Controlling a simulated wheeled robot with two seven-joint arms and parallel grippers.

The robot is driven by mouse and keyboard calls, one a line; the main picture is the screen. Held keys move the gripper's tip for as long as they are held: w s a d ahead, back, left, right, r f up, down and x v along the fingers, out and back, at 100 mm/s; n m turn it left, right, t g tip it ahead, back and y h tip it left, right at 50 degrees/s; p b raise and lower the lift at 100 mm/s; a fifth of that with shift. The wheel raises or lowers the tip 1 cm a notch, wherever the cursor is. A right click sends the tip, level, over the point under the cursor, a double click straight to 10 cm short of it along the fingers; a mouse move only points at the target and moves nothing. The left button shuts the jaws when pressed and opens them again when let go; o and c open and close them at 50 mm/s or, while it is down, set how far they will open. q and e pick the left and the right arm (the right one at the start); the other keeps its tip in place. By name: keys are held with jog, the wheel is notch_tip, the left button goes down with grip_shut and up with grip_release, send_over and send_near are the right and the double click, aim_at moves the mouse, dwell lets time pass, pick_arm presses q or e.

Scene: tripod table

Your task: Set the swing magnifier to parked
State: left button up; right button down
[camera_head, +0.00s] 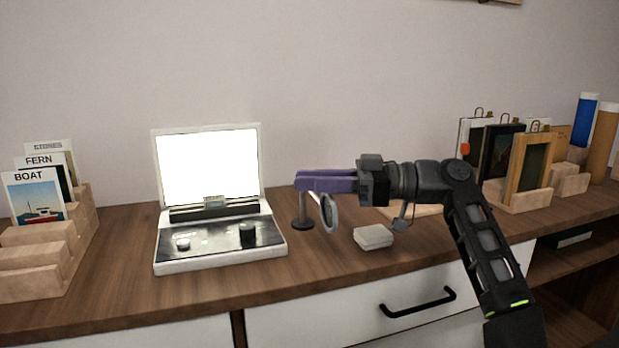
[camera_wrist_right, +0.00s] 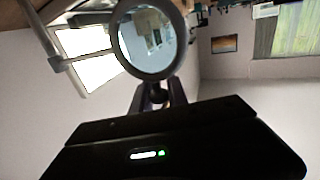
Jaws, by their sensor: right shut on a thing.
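The swing magnifier (camera_head: 329,213) stands on the wooden counter, right of the white light-box device. Its round lens hangs below the jaws of my right gripper (camera_head: 300,181). Its dark base and post (camera_head: 303,218) stand just left of the lens. In the right wrist view the lens ring (camera_wrist_right: 150,38) is close, with a short dark stem at its lower edge between the fingers of my right gripper (camera_wrist_right: 160,92). The right gripper is shut on the magnifier; the exact contact is partly hidden in the head view. My left gripper is in neither view.
The white device (camera_head: 220,265) with a bright upright screen (camera_head: 207,167) stands left of the magnifier. A pale stack (camera_head: 373,237) lies right of it. Wooden card steps (camera_head: 40,262) stand far left; framed pictures (camera_head: 530,165) and tubes stand far right. The counter's front strip is clear.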

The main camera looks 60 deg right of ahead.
jog(key=shift+d+r, duration=0.15)
jog(key=shift+r, duration=0.05)
jog(key=c, duration=1.6)
grip_release()
jog(key=shift+s, duration=0.15)
jog(key=shift+o, duration=1.2)
jog(key=shift+f, duration=0.1)
